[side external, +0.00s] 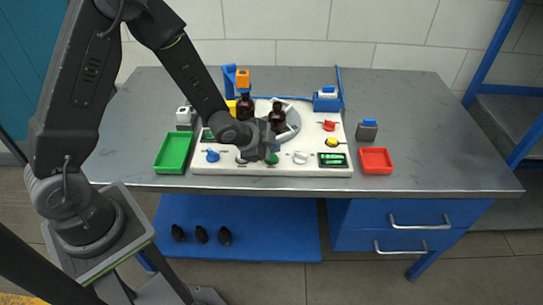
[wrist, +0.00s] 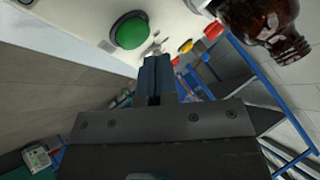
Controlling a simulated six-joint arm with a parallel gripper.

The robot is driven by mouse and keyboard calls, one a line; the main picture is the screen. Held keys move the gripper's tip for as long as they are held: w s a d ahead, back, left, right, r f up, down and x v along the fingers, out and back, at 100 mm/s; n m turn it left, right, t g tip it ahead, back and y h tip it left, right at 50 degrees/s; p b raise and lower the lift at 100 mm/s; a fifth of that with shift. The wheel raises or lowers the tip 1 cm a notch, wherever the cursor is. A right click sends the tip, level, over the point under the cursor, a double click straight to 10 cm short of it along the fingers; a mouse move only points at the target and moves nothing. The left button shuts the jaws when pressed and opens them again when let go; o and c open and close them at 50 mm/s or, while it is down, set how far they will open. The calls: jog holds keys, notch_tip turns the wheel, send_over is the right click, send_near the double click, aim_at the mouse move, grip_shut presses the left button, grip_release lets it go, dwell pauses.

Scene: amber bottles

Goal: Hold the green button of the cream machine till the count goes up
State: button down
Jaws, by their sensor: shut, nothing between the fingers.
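The cream machine (side external: 325,146) stands on the grey bench. Its round green button (wrist: 131,32) shows clearly in the wrist view, upper left of the fingertips; in the side view the button (side external: 271,158) is partly hidden by my gripper. My gripper (side external: 271,151) is shut and empty, low over the machine's front edge. In the wrist view the closed fingers (wrist: 154,62) show beside the button; whether they touch the machine I cannot tell. A display (side external: 333,159) with green characters sits at the machine's right front, too small to read. Another display is partly hidden on the left.
Amber bottles (side external: 277,118) stand on the machine behind my gripper; one (wrist: 265,28) is close in the wrist view. A green tray (side external: 174,153) lies left, a red tray (side external: 376,160) right. A blue knob (side external: 212,156) and a white knob (side external: 300,157) flank the button.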

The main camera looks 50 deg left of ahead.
jog(key=shift+r, duration=2.55)
jog(key=shift+r, duration=0.1)
notch_tip(320, 180, up, 6)
jog(key=n+y, duration=0.1)
jog(key=n, duration=0.1)
send_over(272, 158)
jog(key=s+a, duration=0.1)
jog(key=s, duration=0.2)
jog(key=s+a+r+n+g+y, duration=0.1)
jog(key=s+r+n, duration=0.3)
jog(key=s+r, duration=0.25)
jog(key=s+r+n+g, duration=0.1)
jog(key=s+r+n, duration=0.1)
jog(key=s, duration=0.5)
jog(key=s+d+r+n+g, duration=0.1)
jog(key=s+r+n, duration=0.1)
jog(key=s, duration=0.5)
jog(key=shift+s+d+r+n+h, duration=0.3)
jog(key=shift+r+n, duration=0.1)
jog(key=shift+r, duration=0.5)
